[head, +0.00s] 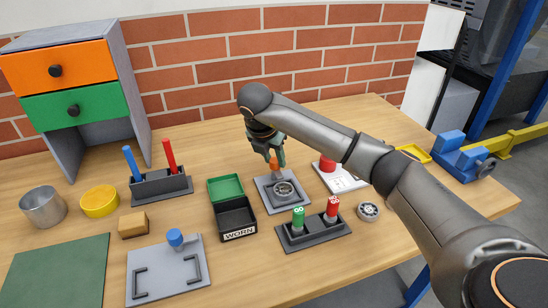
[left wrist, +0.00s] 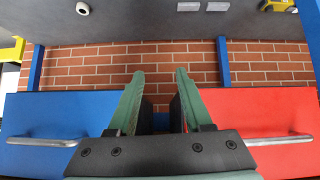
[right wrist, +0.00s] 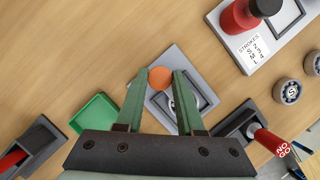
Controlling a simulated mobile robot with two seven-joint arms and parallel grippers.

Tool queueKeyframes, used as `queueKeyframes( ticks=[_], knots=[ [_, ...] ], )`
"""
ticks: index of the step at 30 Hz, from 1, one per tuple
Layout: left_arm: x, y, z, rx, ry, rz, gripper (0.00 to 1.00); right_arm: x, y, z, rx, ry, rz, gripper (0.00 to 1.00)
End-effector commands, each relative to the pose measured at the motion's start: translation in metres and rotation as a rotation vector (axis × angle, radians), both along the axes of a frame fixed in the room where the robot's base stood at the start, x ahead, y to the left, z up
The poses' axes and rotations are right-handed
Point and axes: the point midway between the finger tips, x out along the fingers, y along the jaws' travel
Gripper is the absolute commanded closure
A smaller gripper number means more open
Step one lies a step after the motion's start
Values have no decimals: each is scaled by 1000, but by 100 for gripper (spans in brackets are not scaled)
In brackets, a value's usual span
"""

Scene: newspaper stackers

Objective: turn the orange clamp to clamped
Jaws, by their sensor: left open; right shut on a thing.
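The orange clamp (head: 274,163) stands at the back of a small grey plate (head: 264,187) in the middle of the table. In the right wrist view its round orange knob (right wrist: 159,78) sits between the fingertips. A grey ring-shaped bearing (head: 284,189) lies on the plate in front of the clamp. My right gripper (head: 273,154) reaches down from above and is shut on the orange knob; its fingers (right wrist: 162,72) partly cover the plate. The clamp's lower part is hidden. My left gripper (left wrist: 160,72) is open and empty, seen only in the left wrist view.
A gauge block (head: 315,235) with green and red handles is in front. A red-knobbed device (head: 345,180) and a loose bearing (head: 369,211) are to the right. A blue-knobbed plate (head: 150,275) is front left.

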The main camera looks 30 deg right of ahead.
Motion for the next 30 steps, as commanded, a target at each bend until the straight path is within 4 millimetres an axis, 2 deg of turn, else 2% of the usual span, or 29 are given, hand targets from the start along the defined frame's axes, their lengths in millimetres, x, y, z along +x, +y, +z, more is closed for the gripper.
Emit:
queueKeyframes(
  ticks=[1, 9, 19, 23, 30],
  knots=[
    [0, 0, 0, 0, 0, 0, 50, 0, 0, 1, 0, -2, -1, 61],
    [0, 0, 0, 0, 0, 0, 50, 0, 0, 0, 0, -1, 0, 33],
    [0, 0, 0, 0, 0, 0, 50, -1, 2, 6, 0, -2, 1, 33],
    [0, 0, -2, 0, 0, 0, 50, -4, 9, 25, 0, -5, 3, 33],
    [0, 0, 4, 0, 1, 0, 50, -15, 27, 79, -2, -6, 3, 33]
  ],
)
